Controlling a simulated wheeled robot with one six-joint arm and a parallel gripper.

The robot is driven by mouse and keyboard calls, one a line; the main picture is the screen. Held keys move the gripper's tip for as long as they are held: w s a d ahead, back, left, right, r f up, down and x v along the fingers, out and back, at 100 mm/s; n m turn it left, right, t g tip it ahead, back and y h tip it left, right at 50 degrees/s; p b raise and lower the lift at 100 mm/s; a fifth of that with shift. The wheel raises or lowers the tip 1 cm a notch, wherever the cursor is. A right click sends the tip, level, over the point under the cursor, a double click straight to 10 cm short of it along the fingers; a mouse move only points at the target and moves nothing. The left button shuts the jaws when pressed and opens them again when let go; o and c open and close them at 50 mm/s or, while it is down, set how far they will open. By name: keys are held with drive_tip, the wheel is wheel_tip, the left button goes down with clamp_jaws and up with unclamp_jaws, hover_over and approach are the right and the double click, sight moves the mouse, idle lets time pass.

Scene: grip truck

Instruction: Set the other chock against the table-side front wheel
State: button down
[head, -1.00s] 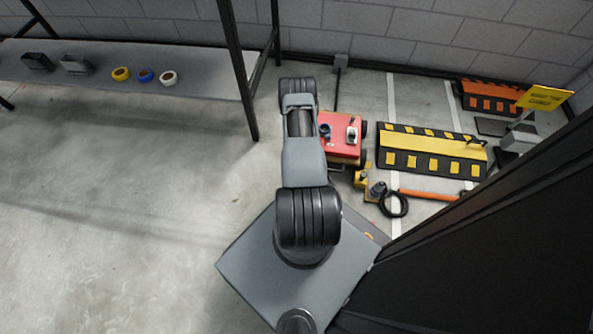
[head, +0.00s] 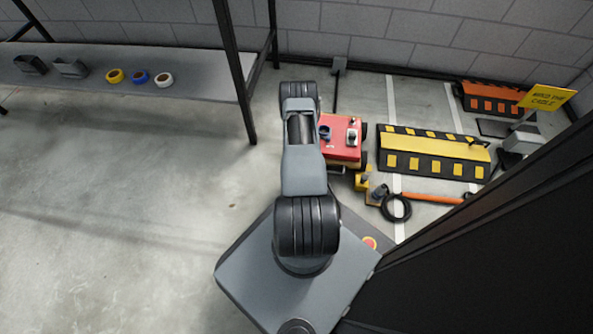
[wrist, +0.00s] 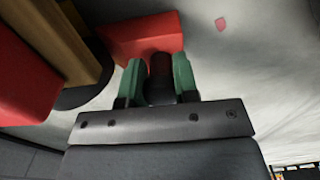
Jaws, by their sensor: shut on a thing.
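My gripper (wrist: 159,80), in the wrist view, has its two green fingers closed on the dark grip of a red chock (wrist: 143,35). The chock is just above or on the floor; I cannot tell which. The truck's red body (wrist: 25,75) and a brown beam (wrist: 48,30) lie to the left, with a dark wheel (wrist: 82,97) partly showing beneath them. In the head view the red truck (head: 342,153) stands right of my arm, which hides my gripper, the chock and the table-side wheels.
A grey table (head: 200,84) at the left holds blue, yellow and white rolls and dark holders. A yellow-black ramp (head: 433,155), an orange barrier (head: 490,98), a black cable coil (head: 396,207) and a yellow sign (head: 547,98) are at the right. A dark panel (head: 500,250) stands close on the right.

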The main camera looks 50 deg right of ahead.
drive_tip(key=shift+f, duration=0.1)
idle(0.5)
drive_tip(key=c, duration=0.8)
unclamp_jaws()
wheel_tip(320, 180, up, 14)
drive_tip(key=p, duration=0.6)
drive_tip(key=shift+f, duration=0.1)
